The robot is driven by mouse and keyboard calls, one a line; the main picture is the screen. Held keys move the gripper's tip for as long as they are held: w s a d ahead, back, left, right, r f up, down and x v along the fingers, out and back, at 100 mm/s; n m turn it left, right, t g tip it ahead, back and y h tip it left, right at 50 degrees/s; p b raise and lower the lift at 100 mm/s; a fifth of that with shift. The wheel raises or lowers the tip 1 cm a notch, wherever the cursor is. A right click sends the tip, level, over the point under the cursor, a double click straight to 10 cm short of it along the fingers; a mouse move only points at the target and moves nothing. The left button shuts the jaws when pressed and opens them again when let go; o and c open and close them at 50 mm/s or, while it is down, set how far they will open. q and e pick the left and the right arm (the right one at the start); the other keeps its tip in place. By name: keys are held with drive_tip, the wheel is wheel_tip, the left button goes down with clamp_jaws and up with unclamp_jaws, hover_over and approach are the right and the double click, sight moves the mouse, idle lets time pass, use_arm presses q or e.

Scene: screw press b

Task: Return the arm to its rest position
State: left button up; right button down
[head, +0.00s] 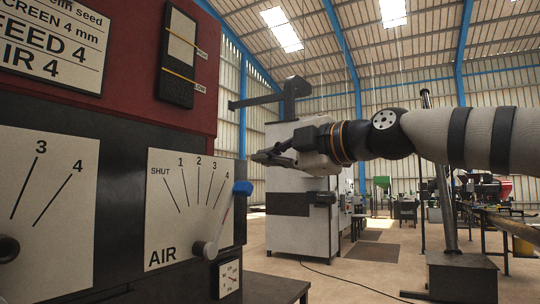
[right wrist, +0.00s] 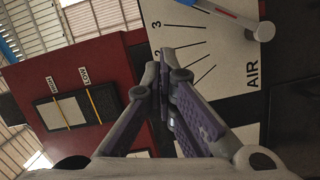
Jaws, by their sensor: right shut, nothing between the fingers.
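My right arm reaches in from the right in the head view. Its gripper (head: 262,158) is shut and empty, above and slightly right of the AIR lever's blue handle (head: 242,188), apart from it in the picture. The right wrist view shows the same gripper (right wrist: 166,62) with its fingers together and nothing between them. The AIR dial (head: 172,215) is a white plate marked SHUT and 1 to 4. Its lever points at or just past the 4 mark. The lever also shows at the top of the right wrist view (right wrist: 222,16). My left gripper is out of view.
The red and black machine panel (head: 130,120) fills the left, with a FEED dial (head: 45,210) and a gauge with two yellow lines (head: 178,60). A white cabinet (head: 295,228) stands behind my gripper. A dark post (head: 442,180) rises below my forearm. Open floor lies between.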

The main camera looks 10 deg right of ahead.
drive_tip(key=shift+f, duration=0.1)
idle(0.5)
drive_tip(key=w+a+f+m+g+h, duration=0.1)
drive_tip(key=a+f+m+g, duration=0.15)
drive_tip(key=f, duration=1.15)
drive_tip(key=w+a+f+m+g+h, duration=0.1)
drive_tip(key=a+f+m, duration=0.15)
drive_tip(key=f, duration=1.15)
drive_tip(key=s+f+m+g+h, duration=0.25)
drive_tip(key=s+f+m, duration=0.2)
drive_tip(key=f, duration=1.05)
drive_tip(key=s+d+f+m+g+h, duration=0.1)
drive_tip(key=s+d+f+m+g, duration=0.25)
drive_tip(key=s+f, duration=0.85)
drive_tip(key=s+d+f+m+g+h, duration=0.2)
drive_tip(key=s+d+f+m, duration=0.2)
drive_tip(key=s+f, duration=0.75)
drive_tip(key=s+d+f+m+g+h, duration=0.1)
drive_tip(key=s+d, duration=0.3)
drive_tip(key=s, duration=0.4)
drive_tip(key=s+d+f+m+g+h, duration=0.1)
drive_tip(key=s+d+m+g, duration=0.1)
drive_tip(key=s, duration=0.7)
drive_tip(key=s+d+f+m+g+h, duration=0.1)
drive_tip(key=s+d+f+m, duration=0.1)
drive_tip(key=s+d, duration=0.5)
drive_tip(key=shift+s+m+h+p, duration=0.3)
drive_tip(key=shift+s+m+h, duration=0.05)
drive_tip(key=shift+s+m, duration=0.55)
